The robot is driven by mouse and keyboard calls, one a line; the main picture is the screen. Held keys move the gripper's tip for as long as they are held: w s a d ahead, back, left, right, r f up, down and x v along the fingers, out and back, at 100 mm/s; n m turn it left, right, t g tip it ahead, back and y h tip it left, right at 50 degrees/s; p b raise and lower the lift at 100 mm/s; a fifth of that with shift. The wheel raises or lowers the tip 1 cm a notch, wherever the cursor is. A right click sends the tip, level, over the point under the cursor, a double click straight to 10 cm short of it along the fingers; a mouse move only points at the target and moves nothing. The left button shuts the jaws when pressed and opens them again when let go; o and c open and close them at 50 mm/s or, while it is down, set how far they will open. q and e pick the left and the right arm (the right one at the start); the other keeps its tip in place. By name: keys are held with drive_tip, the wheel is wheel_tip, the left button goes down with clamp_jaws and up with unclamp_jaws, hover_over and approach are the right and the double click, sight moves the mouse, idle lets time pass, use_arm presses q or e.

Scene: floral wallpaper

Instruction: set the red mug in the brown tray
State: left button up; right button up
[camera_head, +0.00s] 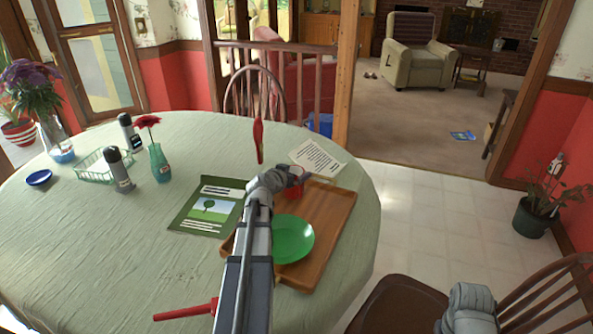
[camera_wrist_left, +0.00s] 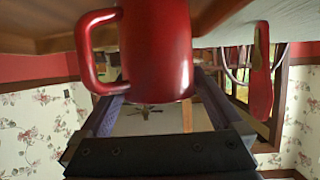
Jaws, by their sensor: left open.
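The red mug (camera_head: 294,191) stands upright at the far left part of the brown tray (camera_head: 330,218), partly hidden by my left gripper (camera_head: 292,175). In the left wrist view, which looks upside down, the mug (camera_wrist_left: 158,50) fills the upper middle, with its handle to the left and its base against the brown surface. My left gripper is open, with its fingers close around the mug's rim end; I cannot tell whether they touch it.
A green plate (camera_head: 293,240) lies on the tray. A green picture card (camera_head: 208,208) and a white sheet (camera_head: 318,159) lie beside it. A red slender object (camera_head: 258,138) is near the gripper. A vase (camera_head: 159,163) and a rack (camera_head: 95,168) stand left.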

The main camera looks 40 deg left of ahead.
use_arm(q)
drive_tip(key=p+v, duration=0.3)
drive_tip(key=v, duration=0.7)
drive_tip(key=shift+d, duration=0.15)
